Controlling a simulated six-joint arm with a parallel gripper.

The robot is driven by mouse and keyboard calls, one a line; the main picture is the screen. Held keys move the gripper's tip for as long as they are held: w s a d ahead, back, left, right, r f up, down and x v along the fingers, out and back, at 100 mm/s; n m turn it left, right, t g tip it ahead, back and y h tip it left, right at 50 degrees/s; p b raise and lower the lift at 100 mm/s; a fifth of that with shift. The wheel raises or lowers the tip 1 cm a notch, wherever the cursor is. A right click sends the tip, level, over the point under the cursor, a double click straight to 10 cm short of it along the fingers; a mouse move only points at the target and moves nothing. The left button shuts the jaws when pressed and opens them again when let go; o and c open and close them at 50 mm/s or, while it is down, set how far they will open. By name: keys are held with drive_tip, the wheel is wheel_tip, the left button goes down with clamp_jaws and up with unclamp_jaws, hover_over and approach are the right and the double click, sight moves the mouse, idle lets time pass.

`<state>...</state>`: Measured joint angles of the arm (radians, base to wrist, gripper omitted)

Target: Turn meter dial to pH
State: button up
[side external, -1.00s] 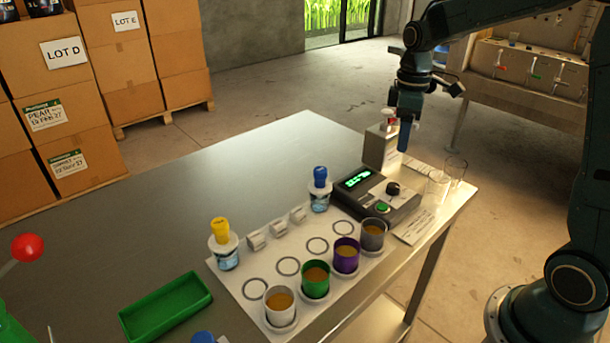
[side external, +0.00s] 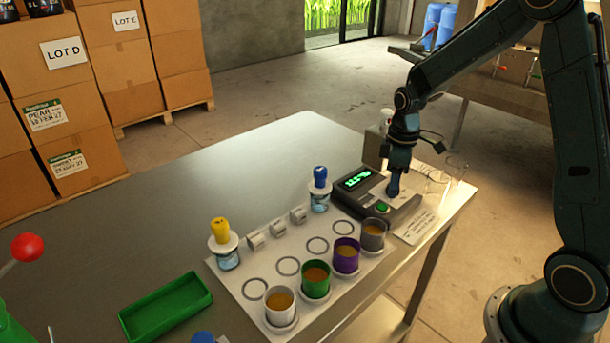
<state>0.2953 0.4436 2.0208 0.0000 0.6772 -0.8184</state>
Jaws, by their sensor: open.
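The gripper is open. The digits on the display are too small to read surely.
Cups of amber liquid (side external: 280,302) stand in a row on a white mat (side external: 240,279) left of the meter. Blue-capped (side external: 320,190) and yellow-capped (side external: 225,243) bottles stand nearby. Glass beakers (side external: 437,180) are right of my gripper. A green tray (side external: 166,306) is at front left. The table's back left is clear.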

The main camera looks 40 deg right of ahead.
drive_tip(key=shift+f, duration=0.3)
drive_tip(key=shift+c, duration=0.4)
drive_tip(key=c, duration=0.9)
drive_tip(key=shift+m, duration=0.4)
drive_tip(key=m, duration=1.1)
